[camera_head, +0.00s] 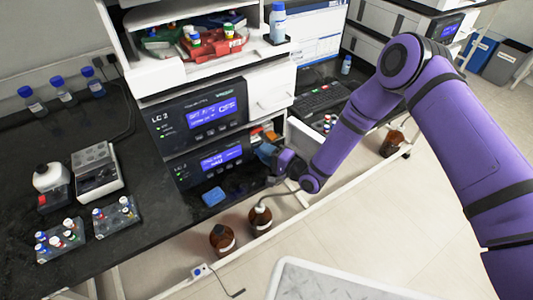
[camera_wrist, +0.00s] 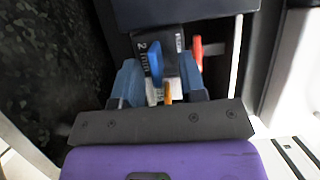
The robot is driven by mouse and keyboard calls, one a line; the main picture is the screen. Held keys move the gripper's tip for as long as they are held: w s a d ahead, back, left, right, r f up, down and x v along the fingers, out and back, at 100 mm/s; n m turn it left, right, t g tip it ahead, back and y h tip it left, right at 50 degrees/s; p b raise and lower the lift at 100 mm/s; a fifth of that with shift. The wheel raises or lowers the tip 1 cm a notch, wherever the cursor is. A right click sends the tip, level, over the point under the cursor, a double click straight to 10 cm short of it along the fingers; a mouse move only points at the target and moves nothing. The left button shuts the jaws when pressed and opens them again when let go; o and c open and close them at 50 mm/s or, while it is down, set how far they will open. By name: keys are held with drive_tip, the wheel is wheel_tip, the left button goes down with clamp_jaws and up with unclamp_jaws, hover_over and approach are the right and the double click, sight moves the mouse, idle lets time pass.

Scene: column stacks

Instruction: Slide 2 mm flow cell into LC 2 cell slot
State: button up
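A black block marked "2 mm" (camera_wrist: 143,58), which looks like the 2 mm flow cell, shows at the fingertips in the wrist view. My gripper (camera_wrist: 158,72) has its two pale blue fingers on either side of it. I cannot tell whether they touch it. A blue tab, a red tab and a small orange piece show at the block. In the head view my gripper (camera_head: 272,165) is low beside the LC 2 unit (camera_head: 200,115), at its right front; the flow cell cannot be made out there. The LC 2 cell slot cannot be made out.
Two brown bottles (camera_head: 222,240) stand below the bench edge. Vial racks (camera_head: 115,215) and a balance-like device (camera_head: 97,170) are at left.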

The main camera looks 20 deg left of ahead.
drive_tip(key=v, duration=1)
drive_tip(key=shift+s+d, duration=0.15)
drive_tip(key=shift+d, duration=0.2)
